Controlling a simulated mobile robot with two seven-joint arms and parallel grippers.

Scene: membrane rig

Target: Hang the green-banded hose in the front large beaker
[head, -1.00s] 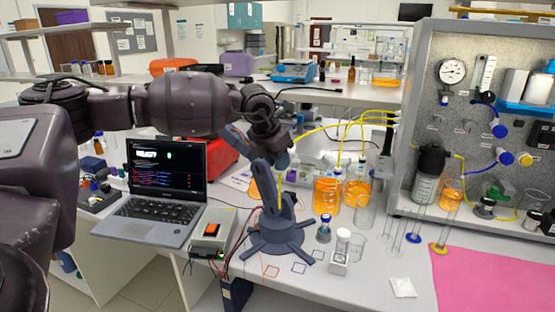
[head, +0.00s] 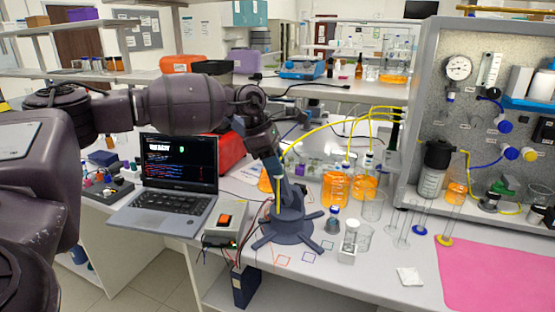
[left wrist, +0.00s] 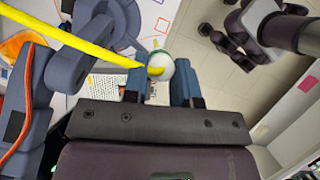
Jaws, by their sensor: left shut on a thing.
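A yellow hose runs from the panel on the right to my left gripper (head: 276,174). In the left wrist view the gripper (left wrist: 160,72) is shut on the hose (left wrist: 75,40), close to a pale round end piece; a trace of green shows beside it. In the head view a short yellow length (head: 278,195) hangs below the fingers, in front of a blue-grey stand. Large vessels with orange liquid (head: 335,190) stand to the gripper's right, with yellow hoses rising from them. I cannot tell which is the front large beaker. My right gripper is not seen.
The blue-grey stand (head: 291,230) is very close to my left gripper. A laptop (head: 175,190) and a power box (head: 231,222) stand left of it. An empty beaker (head: 373,207) and small glassware stand right. A pink mat (head: 500,275) lies at front right.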

